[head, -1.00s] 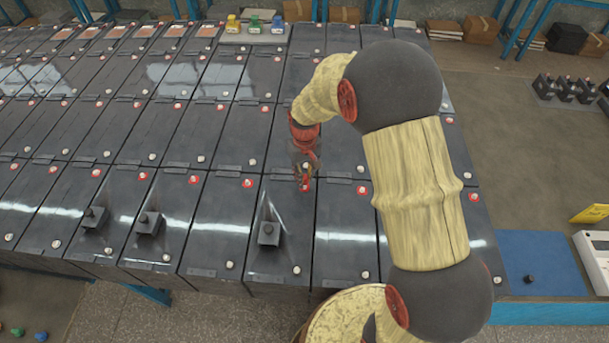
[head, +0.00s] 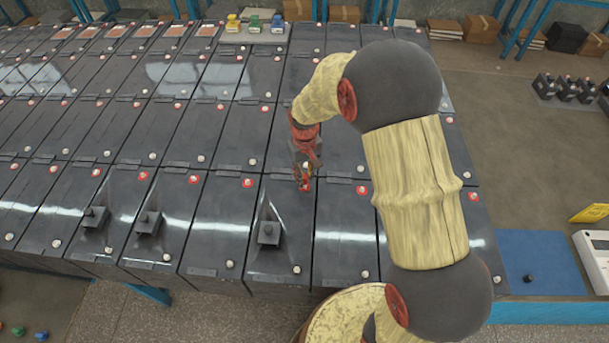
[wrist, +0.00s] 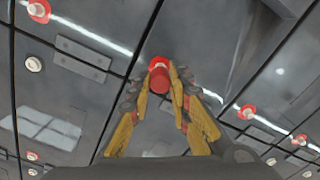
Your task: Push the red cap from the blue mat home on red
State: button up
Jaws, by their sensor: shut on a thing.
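My gripper (head: 304,181) is over a battery top in the middle of the near rows in the head view. The cap also shows as a small red spot in the head view (head: 305,184). Just beyond it in the wrist view is a red-ringed terminal (wrist: 157,62), partly hidden by the cap. I cannot tell whether cap and terminal touch. The blue mat (head: 555,262) is at the far right with a dark cap (head: 528,279) on it.
Rows of dark batteries (head: 216,228) with red-ringed and pale terminals fill the bench. Dark blocks (head: 269,233) stand on several near batteries. A tray (head: 260,38) with yellow, green and blue items is at the back. A white device (head: 593,255) is right of the mat.

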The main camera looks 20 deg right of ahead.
jog(key=shift+f+b, duration=0.8)
jog(key=shift+f, duration=0.7)
dwell(1.6)
jog(key=o, duration=0.8)
jog(key=shift+o, duration=0.2)
jog(key=o, duration=0.4)
jog(key=shift+o, duration=0.4)
jog(key=shift+r, duration=0.1)
jog(key=shift+r+p, duration=2.2)
jog(key=shift+r, duration=1.25)
